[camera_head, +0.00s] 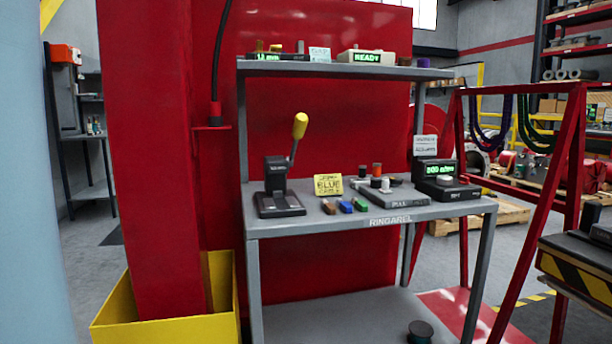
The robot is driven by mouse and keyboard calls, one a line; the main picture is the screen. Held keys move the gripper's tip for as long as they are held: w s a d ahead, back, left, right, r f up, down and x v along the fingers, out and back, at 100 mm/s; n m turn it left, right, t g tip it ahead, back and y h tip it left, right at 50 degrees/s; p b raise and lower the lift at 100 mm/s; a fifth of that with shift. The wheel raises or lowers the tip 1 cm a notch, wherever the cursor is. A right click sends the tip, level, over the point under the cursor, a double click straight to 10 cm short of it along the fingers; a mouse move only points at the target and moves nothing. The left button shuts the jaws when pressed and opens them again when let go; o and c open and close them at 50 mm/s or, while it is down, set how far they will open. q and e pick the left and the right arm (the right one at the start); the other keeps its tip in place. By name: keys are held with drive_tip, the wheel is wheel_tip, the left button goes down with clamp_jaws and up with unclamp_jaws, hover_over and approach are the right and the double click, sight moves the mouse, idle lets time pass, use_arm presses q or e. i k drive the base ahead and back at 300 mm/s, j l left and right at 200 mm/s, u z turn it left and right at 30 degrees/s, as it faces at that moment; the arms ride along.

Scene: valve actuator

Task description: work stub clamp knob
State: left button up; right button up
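Neither of my grippers shows in the head view. A grey workbench (335,226) stands ahead. On it, right of the middle, lies a low grey fixture (408,200) with dark and orange-topped posts and a small white knob (385,185). To its right, a black box (447,188) with a lit green display carries another pale knob (445,179). I cannot tell which part is the stub clamp knob. A black lever stand (278,203) with a yellow-ended handle (299,126) stands at the bench's left.
The upper shelf (340,70) holds a box (367,57) reading "READY". A red column (155,160) in a yellow bin (165,325) stands left; a red frame (535,220) stands right.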

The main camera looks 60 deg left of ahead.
sight(395, 181)
drive_tip(key=u, duration=1.45)
